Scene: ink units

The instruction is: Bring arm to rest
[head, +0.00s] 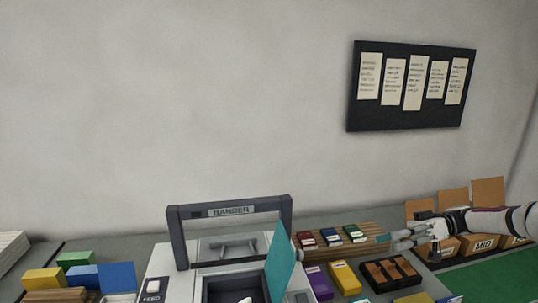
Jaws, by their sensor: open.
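My arm (490,221) reaches in from the right edge of the head view, white and grey, stretched nearly level toward the left. My gripper (398,240) is at its end, with its fingers pointing left. It is open, and I see nothing held between the fingers. It appears over the right part of the bench, near a wooden slatted rack (340,236) and a dark tray with brown-orange blocks (391,273). Its exact height above them cannot be told.
A grey machine labelled "BANDER" (229,211) with a teal panel (280,264) stands at centre. Cardboard boxes (482,243) sit behind and below my arm. Coloured blocks (75,259) lie at left. A green mat (500,277) is at right. A dark board (411,87) hangs on the wall.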

